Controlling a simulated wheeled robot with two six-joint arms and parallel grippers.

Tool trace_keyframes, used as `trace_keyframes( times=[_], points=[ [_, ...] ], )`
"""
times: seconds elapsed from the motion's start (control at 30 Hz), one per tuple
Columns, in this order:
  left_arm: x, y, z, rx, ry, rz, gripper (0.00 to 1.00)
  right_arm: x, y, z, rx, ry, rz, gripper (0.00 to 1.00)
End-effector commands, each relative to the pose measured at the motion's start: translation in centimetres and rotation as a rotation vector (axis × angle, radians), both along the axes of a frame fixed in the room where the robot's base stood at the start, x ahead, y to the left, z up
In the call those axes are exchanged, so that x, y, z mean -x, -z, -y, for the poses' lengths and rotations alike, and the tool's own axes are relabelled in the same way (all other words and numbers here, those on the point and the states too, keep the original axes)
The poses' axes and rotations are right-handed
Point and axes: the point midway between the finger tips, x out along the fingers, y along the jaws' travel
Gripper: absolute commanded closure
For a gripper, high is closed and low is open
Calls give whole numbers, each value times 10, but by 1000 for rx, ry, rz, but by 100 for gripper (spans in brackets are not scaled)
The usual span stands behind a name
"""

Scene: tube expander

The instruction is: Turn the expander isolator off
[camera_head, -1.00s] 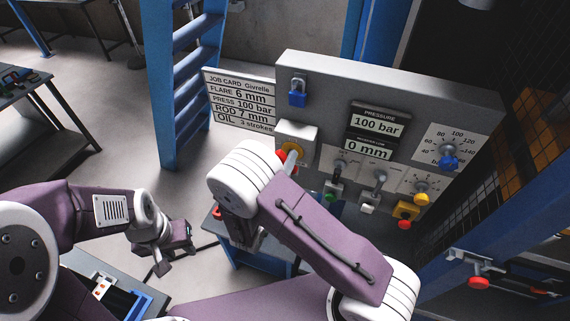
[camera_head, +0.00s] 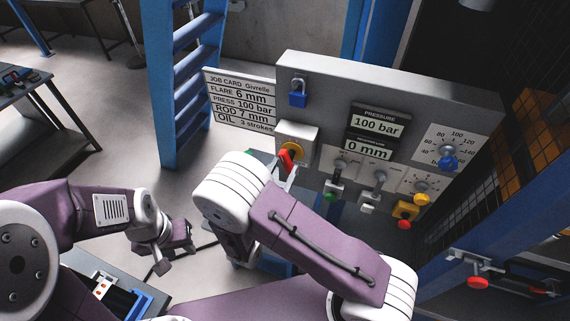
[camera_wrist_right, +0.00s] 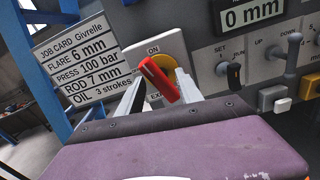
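The expander isolator is a red handle (camera_wrist_right: 158,80) on a yellow disc, set on a pale plate (camera_wrist_right: 172,46) marked ON at its top. The handle slants from upper left to lower right in the right wrist view. In the head view the red handle (camera_head: 286,158) shows just beyond my right wrist. My right gripper (camera_wrist_right: 163,86) is open, with one finger on each side of the handle. Whether either finger touches it I cannot tell. My left gripper (camera_head: 163,262) hangs low at the left, away from the panel; its finger gap is unclear.
The grey panel (camera_head: 330,75) also carries a blue padlock (camera_head: 298,95), a pressure display (camera_head: 377,124), small levers (camera_head: 379,180) and a yellow box with a red button (camera_head: 404,222). A job card (camera_head: 240,98) stands left of it. A blue ladder-like frame (camera_head: 160,90) stands further left.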

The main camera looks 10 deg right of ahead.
Motion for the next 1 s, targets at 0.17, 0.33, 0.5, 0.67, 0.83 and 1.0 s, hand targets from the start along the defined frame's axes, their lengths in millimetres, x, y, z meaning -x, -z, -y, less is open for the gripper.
trace_keyframes(
  times=[0.17,0.33,0.5,0.67,0.83,1.0],
  points=[
    [0,0,0,0,0,0,64,-1,0,1,2,1,-2,58],
    [0,1,0,0,0,0,64,-8,0,6,3,3,-3,58],
    [0,1,0,0,0,0,64,-17,0,12,3,2,-2,58],
    [0,2,0,0,0,0,64,-25,0,17,3,2,-2,58],
    [0,2,0,0,0,0,64,-29,0,20,4,1,-3,58],
    [0,2,0,0,0,0,64,-29,0,20,4,0,-3,58]
  ],
)
